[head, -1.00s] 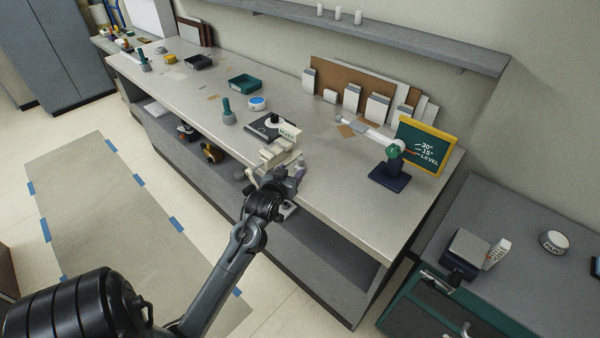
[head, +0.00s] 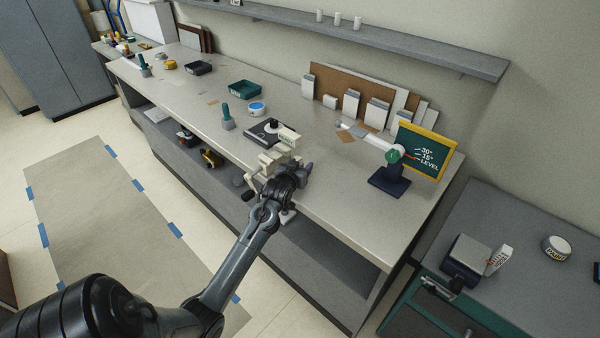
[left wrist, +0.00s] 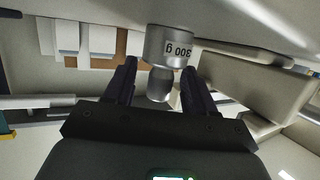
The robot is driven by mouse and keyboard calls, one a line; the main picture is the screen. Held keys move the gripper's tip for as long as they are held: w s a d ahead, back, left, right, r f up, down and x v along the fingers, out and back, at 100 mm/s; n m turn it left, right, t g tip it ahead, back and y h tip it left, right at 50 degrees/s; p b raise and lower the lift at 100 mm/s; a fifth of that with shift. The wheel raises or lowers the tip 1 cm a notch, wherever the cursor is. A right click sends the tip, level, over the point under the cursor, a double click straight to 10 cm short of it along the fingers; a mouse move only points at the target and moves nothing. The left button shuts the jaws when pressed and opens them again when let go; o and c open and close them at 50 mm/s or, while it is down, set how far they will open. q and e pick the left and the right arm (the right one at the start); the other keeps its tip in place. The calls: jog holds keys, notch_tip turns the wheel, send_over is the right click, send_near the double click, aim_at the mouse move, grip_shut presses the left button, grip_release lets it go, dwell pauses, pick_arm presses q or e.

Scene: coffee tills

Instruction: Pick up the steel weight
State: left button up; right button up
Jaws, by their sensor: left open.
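The steel weight (left wrist: 168,46), a silver cylinder marked "300 g" with a narrower knob (left wrist: 160,84), shows in the left wrist view, which looks upside down. Its knob lies between the two dark fingers of my left gripper (left wrist: 161,78), with gaps on both sides. The jaws are open and not closed on it. In the head view my left gripper (head: 294,172) is low over the front edge of the bench, and I cannot make out the weight there. My right gripper is not in view.
A cream vise-like fixture (head: 288,136) stands close beside my left gripper. A navy stand (head: 388,184) and a green angle board (head: 424,152) are to the right. The bench (head: 335,200) is clear between.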

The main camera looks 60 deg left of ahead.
pick_arm(q)
grip_shut()
dwell(0.3)
